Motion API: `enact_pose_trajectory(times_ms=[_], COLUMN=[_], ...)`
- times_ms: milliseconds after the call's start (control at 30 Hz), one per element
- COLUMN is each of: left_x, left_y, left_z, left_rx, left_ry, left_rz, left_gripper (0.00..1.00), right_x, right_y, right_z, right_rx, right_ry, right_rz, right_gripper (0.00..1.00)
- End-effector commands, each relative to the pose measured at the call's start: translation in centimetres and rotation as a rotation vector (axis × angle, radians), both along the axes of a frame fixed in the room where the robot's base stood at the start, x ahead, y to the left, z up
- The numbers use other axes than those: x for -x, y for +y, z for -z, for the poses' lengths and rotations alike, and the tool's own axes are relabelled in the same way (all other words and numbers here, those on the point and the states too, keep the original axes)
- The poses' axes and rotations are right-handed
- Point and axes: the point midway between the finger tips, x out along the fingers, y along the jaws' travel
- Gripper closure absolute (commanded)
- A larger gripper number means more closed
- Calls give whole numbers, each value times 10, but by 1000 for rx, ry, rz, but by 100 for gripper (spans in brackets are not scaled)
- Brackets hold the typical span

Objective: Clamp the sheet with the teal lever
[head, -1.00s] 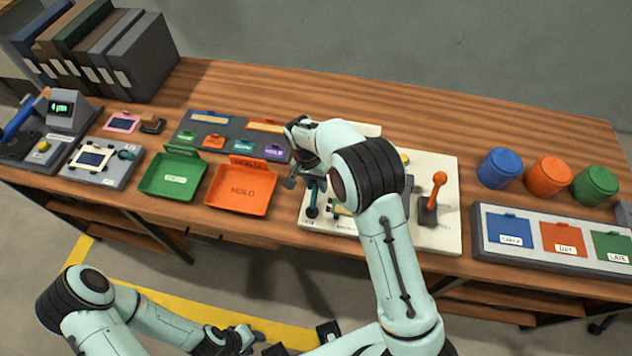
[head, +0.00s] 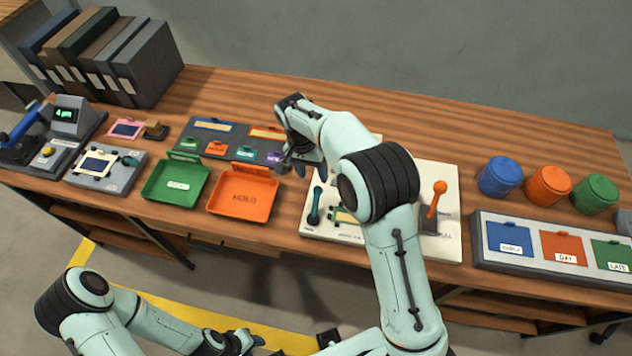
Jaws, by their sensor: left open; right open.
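A teal lever (head: 315,206) stands at the left end of a cream board (head: 452,240), its knob up. A green and yellow piece (head: 345,216) lies right of the lever, mostly hidden by my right arm; I cannot tell whether it is the sheet. My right gripper (head: 293,168) is open and empty, above and left of the teal lever and apart from it. My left gripper (head: 246,340) is open and low in front of the table. A grey station (head: 108,178) at left holds a pale-framed dark sheet (head: 96,164), with a small teal part (head: 130,160) beside it.
An orange lever (head: 436,200) stands on the board's right. Green (head: 172,198) and orange (head: 240,212) trays lie left of the board. A dark panel (head: 235,142) with coloured tags is behind them. Blue, orange and green jars (head: 548,184) stand at right.

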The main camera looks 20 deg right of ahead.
Motion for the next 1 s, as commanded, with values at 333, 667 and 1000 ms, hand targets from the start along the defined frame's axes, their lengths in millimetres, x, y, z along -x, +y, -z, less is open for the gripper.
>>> enact_pose_trajectory(times_ms=[333,667,1000], left_x=[-7,-6,-7], left_y=[0,0,0], left_z=[-9,-9,-9], left_rx=[0,0,0], left_ry=[-8,-8,-8], left_rz=[0,0,0], left_gripper=[57,57,57], right_x=[-6,-6,-6], right_y=[6,6,6], right_z=[-43,-44,-44], right_rx=[1,0,0], right_ry=[-1,0,0], right_rz=[0,-1,-1], right_gripper=[44,44,44])
